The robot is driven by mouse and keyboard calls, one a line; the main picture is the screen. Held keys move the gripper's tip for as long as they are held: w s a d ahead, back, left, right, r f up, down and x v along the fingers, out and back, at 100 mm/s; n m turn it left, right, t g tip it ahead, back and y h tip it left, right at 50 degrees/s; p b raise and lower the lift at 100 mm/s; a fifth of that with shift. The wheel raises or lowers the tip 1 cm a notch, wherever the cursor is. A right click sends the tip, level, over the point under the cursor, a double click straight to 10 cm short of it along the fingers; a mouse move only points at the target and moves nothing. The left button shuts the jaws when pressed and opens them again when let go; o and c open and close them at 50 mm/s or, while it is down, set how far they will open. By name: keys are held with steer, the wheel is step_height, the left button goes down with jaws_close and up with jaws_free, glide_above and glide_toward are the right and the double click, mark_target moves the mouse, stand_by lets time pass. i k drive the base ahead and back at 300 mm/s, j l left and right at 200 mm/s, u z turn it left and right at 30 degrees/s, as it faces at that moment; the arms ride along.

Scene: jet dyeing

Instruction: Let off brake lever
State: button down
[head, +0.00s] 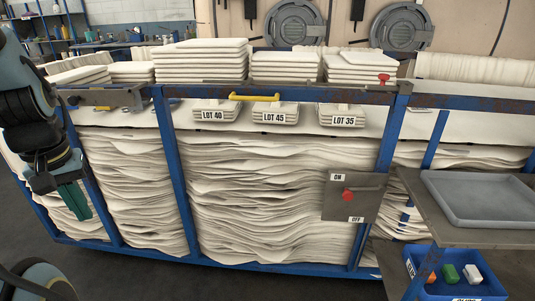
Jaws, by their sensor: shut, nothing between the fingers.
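A grey plate (336,207) is fixed to the front of the blue trolley frame at its right end. It is marked ON at the top and OFF at the bottom. A lever with a red knob (348,195) sits on it, the knob at the left between the two marks, nearer neither clearly. My gripper (76,204) hangs at the left, pointing down, with green fingers shut and empty. It is in front of the trolley's left end, far from the lever and not touching it.
The blue trolley frame (178,165) holds stacked white cloth (270,185). A yellow handle (253,97) and a red knob (384,79) are on its top. At right, a grey tray (485,195) stands on a shelf above a blue bin (457,290). Floor shows in front.

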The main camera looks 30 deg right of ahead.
mark_target(348, 195)
steer(key=l+z, duration=0.15)
steer(key=l, duration=0.35)
steer(key=i+l+z, duration=0.15)
steer(key=l, duration=0.35)
steer(key=l+z, duration=0.2)
steer(key=l, duration=0.25)
